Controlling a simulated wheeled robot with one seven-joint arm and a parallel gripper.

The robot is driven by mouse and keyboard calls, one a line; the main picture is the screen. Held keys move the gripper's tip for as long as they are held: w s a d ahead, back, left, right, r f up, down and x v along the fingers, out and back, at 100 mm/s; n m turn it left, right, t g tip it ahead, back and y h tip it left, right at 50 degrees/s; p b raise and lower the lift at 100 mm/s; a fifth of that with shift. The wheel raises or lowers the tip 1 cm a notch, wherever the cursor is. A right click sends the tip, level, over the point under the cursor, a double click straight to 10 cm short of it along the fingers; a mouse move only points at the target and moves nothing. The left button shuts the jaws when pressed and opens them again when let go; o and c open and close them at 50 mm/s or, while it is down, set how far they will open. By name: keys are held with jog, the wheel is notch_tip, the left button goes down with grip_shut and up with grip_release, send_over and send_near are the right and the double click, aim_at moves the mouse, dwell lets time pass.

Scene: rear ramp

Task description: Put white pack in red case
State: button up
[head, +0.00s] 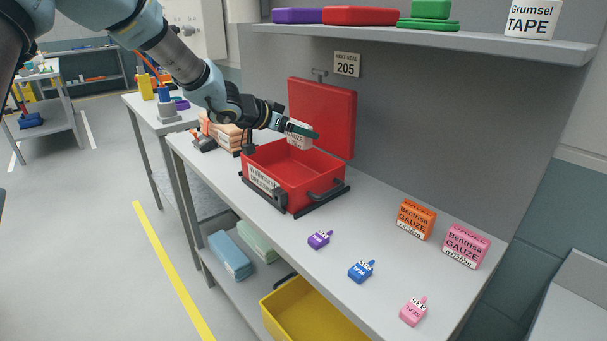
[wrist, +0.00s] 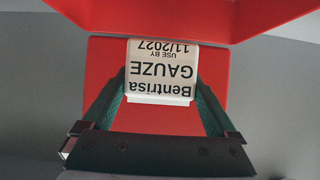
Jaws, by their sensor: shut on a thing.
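The white pack (head: 299,142), labelled gauze, is held by my gripper (head: 302,131) above the back part of the red case. The wrist view shows the white pack (wrist: 162,72) with its "Bentrisa GAUZE, USE BY 11/2027" label upside down, between the two green fingers of my gripper (wrist: 162,85). The red case (head: 290,178) stands open on the bench, its lid (head: 325,115) raised upright against the back panel. The visible part of the case's inside looks empty. The pack's lower part is close to the case's back edge in the head view; the exact gap cannot be told.
Orange (head: 415,220) and pink (head: 465,246) gauze packs stand at the right of the bench (head: 375,215). Small purple (head: 319,239), blue (head: 361,271) and pink (head: 413,311) tagged items lie along the front. A shelf (head: 430,38) overhangs the back. A yellow bin (head: 310,310) sits below.

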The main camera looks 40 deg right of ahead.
notch_tip(320, 180, down, 10)
jog(key=shift+d+r, duration=0.1)
jog(key=shift+r, duration=0.05)
dwell(0.3)
jog(key=o, duration=1)
jog(key=shift+c, duration=0.2)
jog(key=shift+r, duration=0.1)
jog(key=b+v, duration=0.1)
jog(key=v, duration=1.1)
